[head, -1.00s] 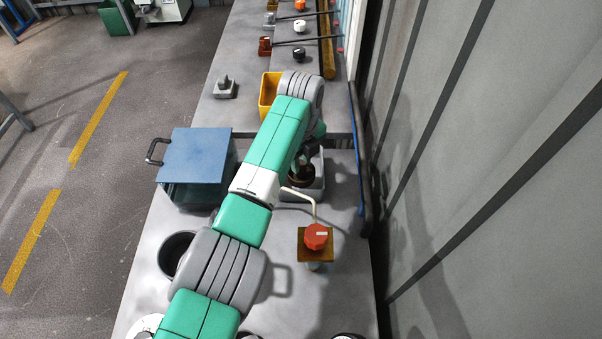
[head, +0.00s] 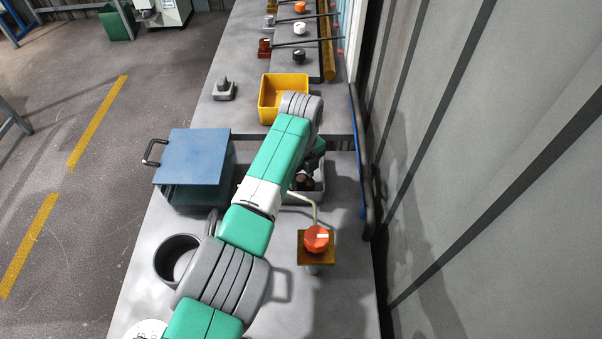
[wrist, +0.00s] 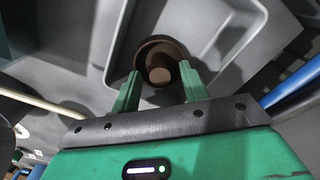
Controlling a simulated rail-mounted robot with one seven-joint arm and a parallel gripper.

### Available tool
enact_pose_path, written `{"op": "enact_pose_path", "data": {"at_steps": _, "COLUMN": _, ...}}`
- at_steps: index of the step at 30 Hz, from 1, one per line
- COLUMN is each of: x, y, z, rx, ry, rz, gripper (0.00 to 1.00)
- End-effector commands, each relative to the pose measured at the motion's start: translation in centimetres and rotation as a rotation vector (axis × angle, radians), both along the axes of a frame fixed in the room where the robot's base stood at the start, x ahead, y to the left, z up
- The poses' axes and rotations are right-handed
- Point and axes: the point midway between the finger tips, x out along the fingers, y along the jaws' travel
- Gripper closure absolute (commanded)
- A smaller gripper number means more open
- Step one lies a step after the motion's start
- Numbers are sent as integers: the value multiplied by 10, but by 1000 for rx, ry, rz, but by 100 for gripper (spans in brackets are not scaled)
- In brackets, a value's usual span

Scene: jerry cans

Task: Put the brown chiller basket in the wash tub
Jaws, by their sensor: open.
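The brown chiller basket (wrist: 160,52) is a round, open cup with a paler brown round shape inside. It stands in a light grey tub (wrist: 108,45), which I take for the wash tub. In the head view the basket (head: 304,183) is partly hidden behind my arm, and the tub (head: 319,192) shows only in part. My gripper (wrist: 158,84) is open. Its two green fingers are at either side of the basket's near part in the wrist view; I see no clear grip, and cannot tell if they touch it.
A bent beige pipe (head: 307,199) and red knob (head: 316,238) stand in front of the tub. A blue-lidded box (head: 194,156) is at left, a dark round pot (head: 177,262) nearer, and a yellow bin (head: 283,94) behind. A wall with a blue-black rail closes the right side.

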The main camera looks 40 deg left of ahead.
Motion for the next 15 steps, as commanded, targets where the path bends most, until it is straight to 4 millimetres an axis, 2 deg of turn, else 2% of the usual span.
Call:
{"op": "enact_pose_path", "data": {"at_steps": 5, "x": 1, "y": 0, "z": 24, "rx": 2, "ry": -3, "rz": 0, "gripper": 56}}
{"op": "enact_pose_path", "data": {"at_steps": 9, "x": 1, "y": 1, "z": 62, "rx": 2, "ry": -4, "rz": 0, "gripper": 56}}
{"op": "enact_pose_path", "data": {"at_steps": 15, "x": 1, "y": 0, "z": 105, "rx": 1, "ry": -2, "rz": 0, "gripper": 56}}
